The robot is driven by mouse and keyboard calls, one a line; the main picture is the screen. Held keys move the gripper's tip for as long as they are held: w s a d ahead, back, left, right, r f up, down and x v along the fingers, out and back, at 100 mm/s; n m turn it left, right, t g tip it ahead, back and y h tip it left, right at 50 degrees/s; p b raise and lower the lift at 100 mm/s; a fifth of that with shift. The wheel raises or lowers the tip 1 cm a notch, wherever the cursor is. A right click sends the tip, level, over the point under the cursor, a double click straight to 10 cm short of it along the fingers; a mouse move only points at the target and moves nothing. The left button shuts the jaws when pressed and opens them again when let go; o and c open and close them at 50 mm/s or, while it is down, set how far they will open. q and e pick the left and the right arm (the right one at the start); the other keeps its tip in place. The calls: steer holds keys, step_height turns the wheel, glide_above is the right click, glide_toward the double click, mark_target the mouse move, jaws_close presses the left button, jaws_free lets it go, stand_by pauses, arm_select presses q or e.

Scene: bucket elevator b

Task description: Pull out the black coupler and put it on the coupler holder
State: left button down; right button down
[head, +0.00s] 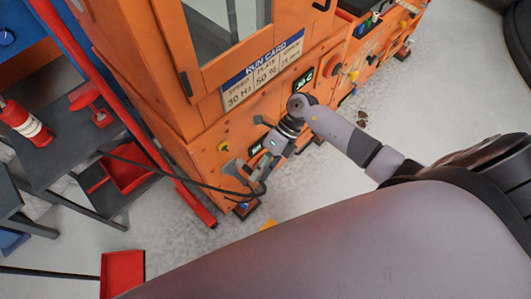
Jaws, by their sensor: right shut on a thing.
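My right gripper (252,171) is low in front of the orange machine (204,137), its fingers pointing down and to the left. It is shut on the black coupler (262,182), which shows only as a small dark piece by the fingers and is mostly hidden. A black cable (190,184) runs from the coupler to the left, towards the dark shelves. I cannot tell whether the coupler is still seated in the machine. I cannot surely pick out the coupler holder. My left gripper is not in view.
A red post (140,130) stands between the machine and a dark shelf (62,160) with a red cylinder (25,124) and a red bin (127,170). Another red bin (122,273) is at the lower left. Grey floor lies open to the right.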

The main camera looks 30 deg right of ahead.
steer(key=shift+w+a+b, duration=0.25)
steer(key=shift+w+b, duration=0.1)
steer(key=shift+w, duration=0.35)
steer(key=shift+w+a+b, duration=0.25)
steer(key=shift+w+b, duration=0.05)
steer(key=shift+w, duration=0.4)
steer(key=shift+w+a+b, duration=0.25)
steer(key=shift+w+b, duration=0.4)
steer(key=shift+w, duration=0.1)
stand_by(0.8)
steer(key=shift+w+b, duration=0.4)
steer(key=shift+w, duration=0.05)
steer(key=shift+s, duration=0.1)
steer(key=shift+s+d+p, duration=0.1)
steer(key=shift+s+p, duration=0.45)
steer(key=shift+s, duration=0.2)
steer(key=shift+r, duration=0.1)
stand_by(0.4)
steer(key=shift+w, duration=0.1)
stand_by(1.0)
